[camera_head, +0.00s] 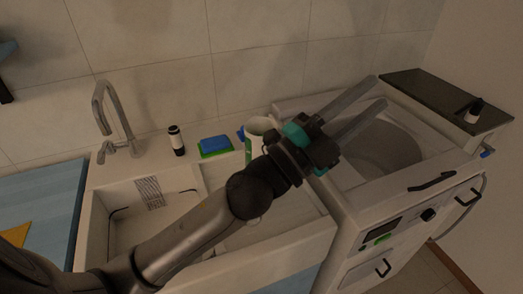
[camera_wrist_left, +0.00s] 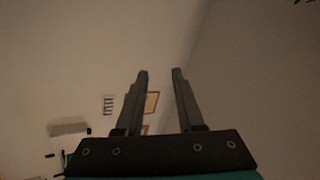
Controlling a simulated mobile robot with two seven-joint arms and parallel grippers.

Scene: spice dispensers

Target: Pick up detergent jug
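A pale container with a green side (camera_head: 261,126), possibly the detergent jug, stands behind the sink at the middle of the head view. My left arm hides its lower part, so I cannot be sure what it is. My left gripper (camera_head: 380,91) reaches past it to the right, over the top-loading washing machine (camera_head: 347,202). Its two fingers are apart with nothing between them, and they point up and right. The left wrist view shows the same open, empty fingers (camera_wrist_left: 160,73) against a plain wall. My right gripper is not in view.
A sink (camera_head: 100,222) with a tall faucet (camera_head: 112,112) is at the left. A black-and-white bottle (camera_head: 177,141) and a blue-and-green sponge (camera_head: 215,145) sit on its back ledge.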

